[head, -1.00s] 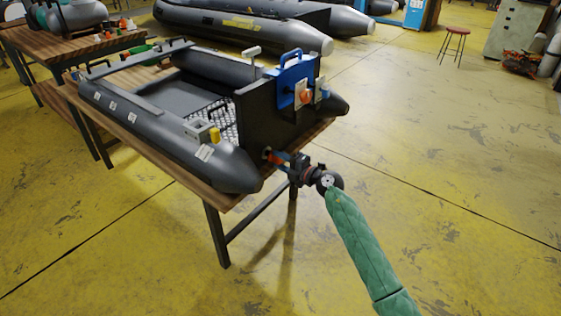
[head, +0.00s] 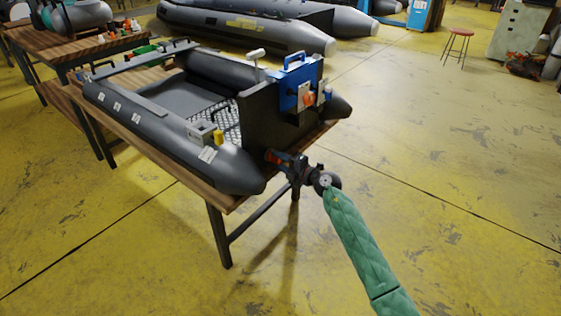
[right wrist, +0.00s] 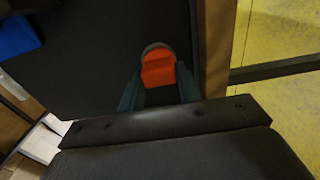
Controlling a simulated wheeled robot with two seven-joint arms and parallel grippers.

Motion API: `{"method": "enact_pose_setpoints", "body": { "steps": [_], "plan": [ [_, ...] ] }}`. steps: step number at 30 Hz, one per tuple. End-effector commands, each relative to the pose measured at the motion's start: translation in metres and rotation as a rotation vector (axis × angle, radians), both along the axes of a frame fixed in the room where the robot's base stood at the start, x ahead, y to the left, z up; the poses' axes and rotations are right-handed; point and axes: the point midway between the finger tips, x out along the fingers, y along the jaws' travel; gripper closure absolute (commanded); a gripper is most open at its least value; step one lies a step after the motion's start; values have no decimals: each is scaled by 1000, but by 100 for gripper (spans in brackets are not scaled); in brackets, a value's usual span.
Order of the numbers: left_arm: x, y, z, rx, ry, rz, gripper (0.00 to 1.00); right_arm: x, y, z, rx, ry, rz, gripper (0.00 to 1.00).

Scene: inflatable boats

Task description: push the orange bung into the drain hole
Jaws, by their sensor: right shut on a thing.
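The orange bung (right wrist: 158,69) is between the fingers of my right gripper (right wrist: 160,88), which is shut on it. In the right wrist view the bung is up against the dark transom (right wrist: 95,60), with a round greyish rim showing above it. I cannot tell how deep it sits in the drain hole, which the bung covers. In the head view the bung (head: 272,157) and my right gripper (head: 280,160) are at the lower part of the transom (head: 255,125), near the table edge. My left gripper is not in view.
The grey inflatable boat (head: 165,135) rests on a wooden table (head: 185,178). A blue bracket (head: 292,80) with an orange part is mounted on the transom above.

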Motion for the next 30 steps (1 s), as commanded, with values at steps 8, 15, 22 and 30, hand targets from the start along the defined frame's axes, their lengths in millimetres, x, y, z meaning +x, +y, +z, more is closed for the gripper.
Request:
{"method": "enact_pose_setpoints", "body": {
  "steps": [8,15,22,30],
  "plan": [
    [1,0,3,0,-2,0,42,2,4,0,0,0,0,64],
    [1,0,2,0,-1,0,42,2,4,0,0,0,0,41],
    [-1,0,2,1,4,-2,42,1,2,0,0,0,0,41],
    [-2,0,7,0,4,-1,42,-20,-28,0,-1,0,0,41]
  ]
}}
